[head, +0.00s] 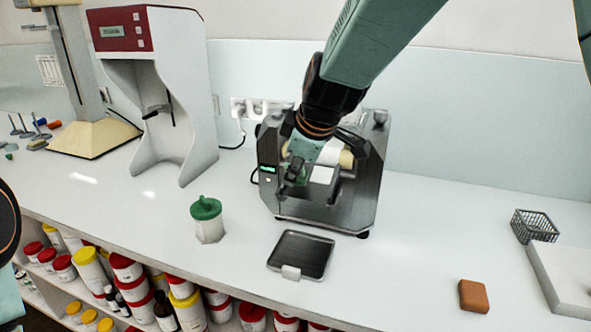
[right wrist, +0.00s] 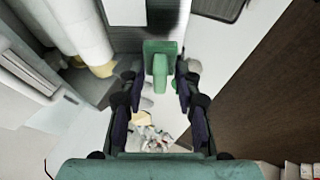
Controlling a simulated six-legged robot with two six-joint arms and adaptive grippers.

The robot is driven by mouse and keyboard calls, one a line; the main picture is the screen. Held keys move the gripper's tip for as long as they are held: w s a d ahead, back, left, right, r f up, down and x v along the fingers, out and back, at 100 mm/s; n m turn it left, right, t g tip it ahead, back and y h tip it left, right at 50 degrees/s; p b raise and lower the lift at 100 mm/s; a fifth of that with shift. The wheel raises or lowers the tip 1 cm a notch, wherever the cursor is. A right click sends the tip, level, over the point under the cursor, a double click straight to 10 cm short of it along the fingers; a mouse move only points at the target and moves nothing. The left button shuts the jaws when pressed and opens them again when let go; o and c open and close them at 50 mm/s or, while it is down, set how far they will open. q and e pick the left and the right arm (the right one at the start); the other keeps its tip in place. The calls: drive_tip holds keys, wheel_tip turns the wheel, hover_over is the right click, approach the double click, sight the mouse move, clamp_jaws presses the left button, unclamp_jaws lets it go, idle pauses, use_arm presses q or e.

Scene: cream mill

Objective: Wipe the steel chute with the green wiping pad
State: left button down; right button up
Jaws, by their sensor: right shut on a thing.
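The mill (head: 362,190), a grey steel machine with pale rollers, stands on the bench in the head view. Its steel chute (head: 318,193) seems to be the grey part at the front, partly hidden by my right gripper (head: 294,178). The right gripper comes down from above at the mill's front left. In the right wrist view its fingers (right wrist: 159,88) are closed on the green wiping pad (right wrist: 160,48) by its handle. The pad is close to grey steel, but I cannot tell whether it touches. My left gripper is not in view.
A brown block (head: 473,296), a wire basket (head: 535,226) and a white slab (head: 566,272) are at the right. The bench between mill and basket is clear.

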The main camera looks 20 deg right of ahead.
drive_tip(key=shift+s+a+r+p, duration=0.15)
drive_tip(key=shift+r+p, duration=0.85)
drive_tip(key=shift+r, duration=0.9)
drive_tip(key=shift+s+r+p, duration=0.2)
drive_tip(key=shift+r+p, duration=0.1)
drive_tip(key=shift+r, duration=0.35)
